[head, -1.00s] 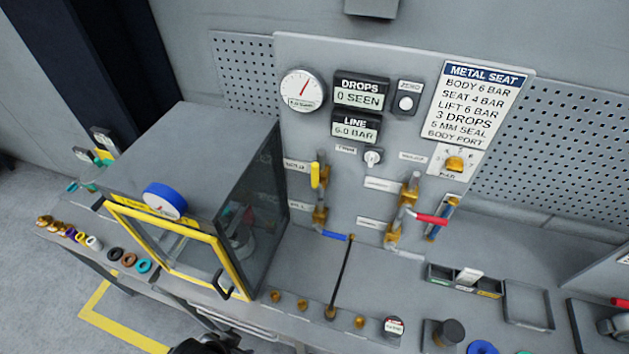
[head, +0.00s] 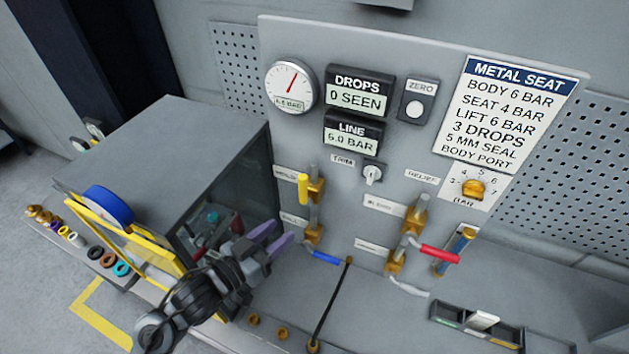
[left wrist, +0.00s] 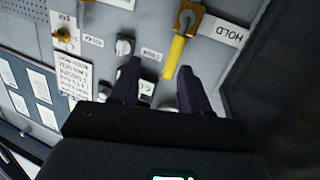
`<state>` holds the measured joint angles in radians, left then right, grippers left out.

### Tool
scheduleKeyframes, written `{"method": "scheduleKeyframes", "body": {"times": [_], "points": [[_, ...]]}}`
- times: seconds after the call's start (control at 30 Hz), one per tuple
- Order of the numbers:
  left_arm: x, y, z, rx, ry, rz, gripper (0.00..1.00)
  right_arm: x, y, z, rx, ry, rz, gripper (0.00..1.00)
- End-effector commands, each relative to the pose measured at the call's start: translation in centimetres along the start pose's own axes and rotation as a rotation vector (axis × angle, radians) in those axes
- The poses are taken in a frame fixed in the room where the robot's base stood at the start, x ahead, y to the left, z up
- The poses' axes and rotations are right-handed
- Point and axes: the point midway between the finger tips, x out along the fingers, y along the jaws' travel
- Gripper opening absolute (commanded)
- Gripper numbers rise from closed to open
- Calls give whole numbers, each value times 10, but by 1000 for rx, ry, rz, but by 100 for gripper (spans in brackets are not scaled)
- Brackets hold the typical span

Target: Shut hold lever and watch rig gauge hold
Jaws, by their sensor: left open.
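The hold lever (head: 303,188) has a yellow handle standing upright along its brass valve on the panel. In the left wrist view the yellow handle (left wrist: 176,58) is beside the HOLD label. My left gripper (head: 279,233) is open and empty, below and left of the lever. In the left wrist view its fingers (left wrist: 152,66) point toward the panel, with the handle just beyond the right fingertip; contact cannot be told. The rig gauge (head: 292,87) is a white round dial with a red needle pointing up and slightly right; its small readout is hard to read. My right gripper is not in view.
The line display (head: 354,133) reads 6.0 BAR and the drops display (head: 359,92) 0 SEEN. A blue lever (head: 326,258) and a red lever (head: 440,253) are close by on the panel. A grey cabinet (head: 165,150) with a yellow-framed front stands left, close behind my left arm.

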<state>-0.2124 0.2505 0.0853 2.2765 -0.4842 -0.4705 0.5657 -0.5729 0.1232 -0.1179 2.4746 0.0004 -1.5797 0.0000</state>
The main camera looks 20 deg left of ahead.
Motion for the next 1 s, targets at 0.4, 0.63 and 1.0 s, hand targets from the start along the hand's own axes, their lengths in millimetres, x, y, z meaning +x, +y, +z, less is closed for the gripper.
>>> {"method": "scheduleKeyframes", "body": {"times": [0.4,0.63,1.0], "points": [[33,-27,-46,93,125,-22,46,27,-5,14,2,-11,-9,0],[68,-27,-51,93,123,-21,46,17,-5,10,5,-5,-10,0],[117,-28,-55,95,122,-21,46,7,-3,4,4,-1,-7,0]]}}
